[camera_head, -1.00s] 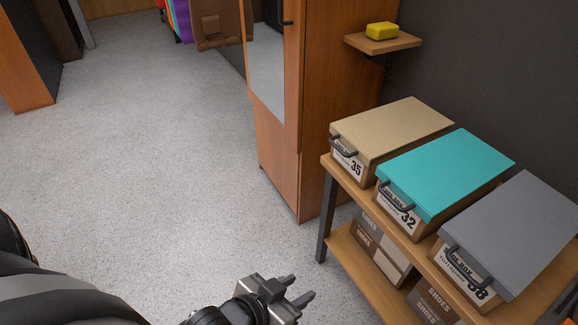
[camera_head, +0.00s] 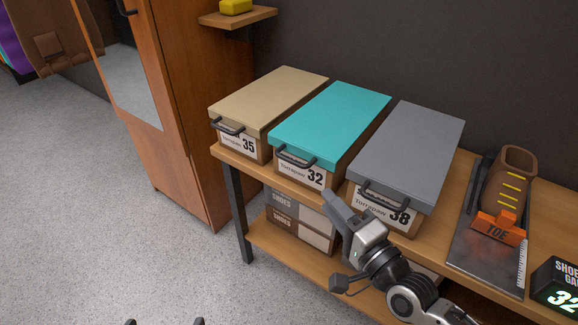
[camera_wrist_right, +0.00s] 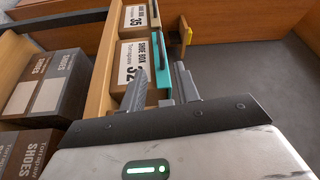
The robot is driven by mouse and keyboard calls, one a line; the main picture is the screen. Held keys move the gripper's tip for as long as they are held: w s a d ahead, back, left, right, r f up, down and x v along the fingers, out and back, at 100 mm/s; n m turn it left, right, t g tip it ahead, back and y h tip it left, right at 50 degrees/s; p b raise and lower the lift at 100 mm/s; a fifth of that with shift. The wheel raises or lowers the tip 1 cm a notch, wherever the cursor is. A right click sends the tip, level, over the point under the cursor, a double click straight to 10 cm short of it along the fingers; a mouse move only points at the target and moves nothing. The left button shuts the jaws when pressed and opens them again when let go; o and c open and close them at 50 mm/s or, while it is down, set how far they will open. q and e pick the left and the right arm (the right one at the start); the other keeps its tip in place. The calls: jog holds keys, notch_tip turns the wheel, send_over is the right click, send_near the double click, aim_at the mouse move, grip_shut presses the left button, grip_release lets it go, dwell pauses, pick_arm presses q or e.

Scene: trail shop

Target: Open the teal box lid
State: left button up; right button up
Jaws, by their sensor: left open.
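The teal box (camera_head: 309,171) has a closed teal lid (camera_head: 332,120), a dark front handle (camera_head: 296,158) and a label reading 32. It stands between a tan-lidded box and a grey-lidded box on the shelf unit. My right gripper (camera_head: 343,203) is in front of the grey box's lower left, below and right of the teal handle, and apart from it. In the right wrist view its fingers (camera_wrist_right: 158,75) are open and empty, with the teal lid edge (camera_wrist_right: 150,98) and handle (camera_wrist_right: 159,49) beyond. My left gripper (camera_head: 165,321) shows only two dark tips at the bottom edge.
The tan box (camera_head: 265,100) and grey box (camera_head: 410,145) flank the teal one closely. A brown boot (camera_head: 509,180) stands on a measuring plate at right. A wooden cabinet (camera_head: 185,120) stands left. Floor at left is clear.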

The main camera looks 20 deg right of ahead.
aim_at(290, 160)
jog(key=x, duration=1.4)
jog(key=shift+w+a+r+b, duration=0.1)
jog(key=shift+w+b, duration=0.2)
jog(key=shift+b, duration=0.05)
grip_shut()
